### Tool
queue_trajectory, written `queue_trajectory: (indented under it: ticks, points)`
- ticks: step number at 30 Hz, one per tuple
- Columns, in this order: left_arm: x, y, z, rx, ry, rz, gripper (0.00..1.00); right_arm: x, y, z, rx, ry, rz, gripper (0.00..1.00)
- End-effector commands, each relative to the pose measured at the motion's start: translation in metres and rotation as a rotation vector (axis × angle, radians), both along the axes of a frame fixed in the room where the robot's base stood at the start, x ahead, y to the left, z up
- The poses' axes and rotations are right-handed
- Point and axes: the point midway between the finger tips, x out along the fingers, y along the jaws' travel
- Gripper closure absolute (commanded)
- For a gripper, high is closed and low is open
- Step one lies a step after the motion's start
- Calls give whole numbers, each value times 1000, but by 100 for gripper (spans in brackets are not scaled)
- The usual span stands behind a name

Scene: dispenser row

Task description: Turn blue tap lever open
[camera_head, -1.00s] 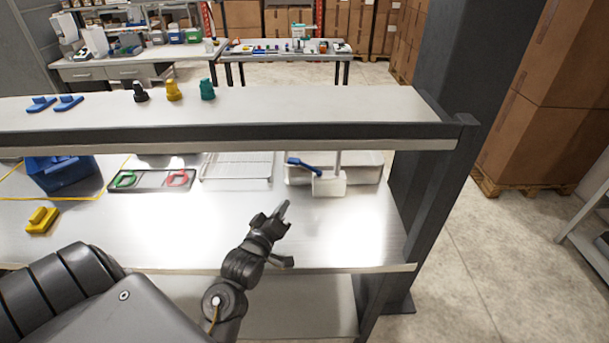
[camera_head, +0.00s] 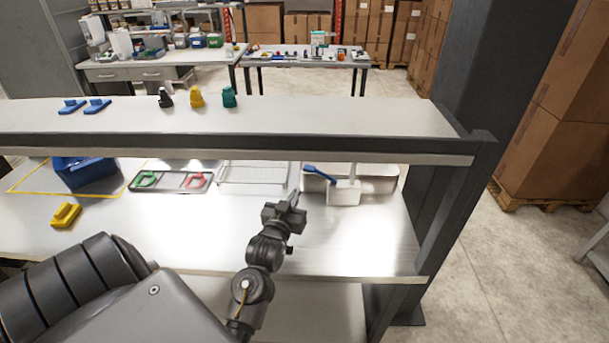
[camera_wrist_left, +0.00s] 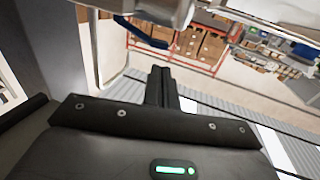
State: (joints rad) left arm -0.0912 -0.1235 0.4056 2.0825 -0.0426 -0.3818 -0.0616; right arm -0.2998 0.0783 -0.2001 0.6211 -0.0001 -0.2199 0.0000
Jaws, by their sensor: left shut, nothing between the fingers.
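The blue tap lever (camera_head: 320,174) slants down to the right onto the white tap block (camera_head: 344,193), at the front of a pale basin (camera_head: 384,180). In the left wrist view the blue lever (camera_wrist_left: 143,34) shows near the top, beyond my fingertips, under a white part. My left gripper (camera_head: 293,202) is shut and empty. It is in front of and a little left of the tap, apart from the lever. In the left wrist view its closed fingers (camera_wrist_left: 161,76) point up towards the lever. My right gripper is not in view.
A grey upper shelf (camera_head: 330,117) spans above the tap, with a dark post (camera_head: 462,210) at right. A white wire rack (camera_head: 253,173) stands left of the tap.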

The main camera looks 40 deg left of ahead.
Motion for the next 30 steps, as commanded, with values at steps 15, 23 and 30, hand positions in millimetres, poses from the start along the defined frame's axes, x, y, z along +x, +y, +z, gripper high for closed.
queue_trajectory:
  ticks: [15,23,30]
  points:
    - [79,32,2,-1,0,0,100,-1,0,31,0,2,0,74]
    - [86,34,0,-1,0,0,100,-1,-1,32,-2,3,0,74]
    - [86,34,0,0,0,-1,100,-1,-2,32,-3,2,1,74]
